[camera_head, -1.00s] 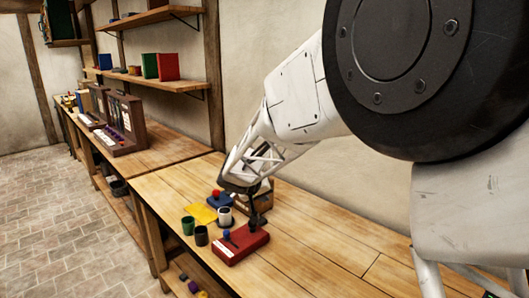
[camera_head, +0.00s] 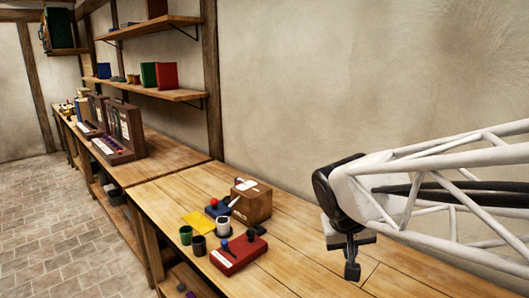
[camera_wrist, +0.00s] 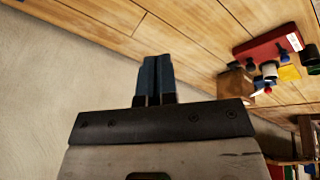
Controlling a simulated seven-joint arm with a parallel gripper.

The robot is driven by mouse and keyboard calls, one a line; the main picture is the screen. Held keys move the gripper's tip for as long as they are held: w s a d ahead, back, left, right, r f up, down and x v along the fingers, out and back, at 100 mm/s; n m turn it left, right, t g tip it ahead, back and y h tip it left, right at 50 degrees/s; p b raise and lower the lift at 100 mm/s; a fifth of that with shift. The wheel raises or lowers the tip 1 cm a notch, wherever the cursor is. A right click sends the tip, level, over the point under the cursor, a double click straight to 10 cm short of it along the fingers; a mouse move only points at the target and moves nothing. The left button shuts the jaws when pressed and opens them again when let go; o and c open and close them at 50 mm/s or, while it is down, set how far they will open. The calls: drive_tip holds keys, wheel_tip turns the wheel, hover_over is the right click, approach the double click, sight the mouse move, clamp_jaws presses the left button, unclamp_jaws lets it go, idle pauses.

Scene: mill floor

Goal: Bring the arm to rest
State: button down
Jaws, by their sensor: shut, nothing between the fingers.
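My gripper (camera_head: 352,262) hangs above the right part of the wooden bench, clear of every object. In the wrist view its two blue-grey fingers (camera_wrist: 153,78) are pressed together with nothing between them. My arm comes in from the right edge of the head view.
The bench (camera_head: 318,262) holds a red box with knobs (camera_head: 238,254), a cardboard box (camera_head: 252,203), a blue box (camera_head: 217,209), a yellow sheet (camera_head: 199,221) and cups, including a green one (camera_head: 186,235). The wall stands behind. The bench's right part is bare.

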drive_tip(key=s+d+f+y, duration=0.1)
drive_tip(key=s+f+y, duration=0.1)
drive_tip(key=s, duration=1.2)
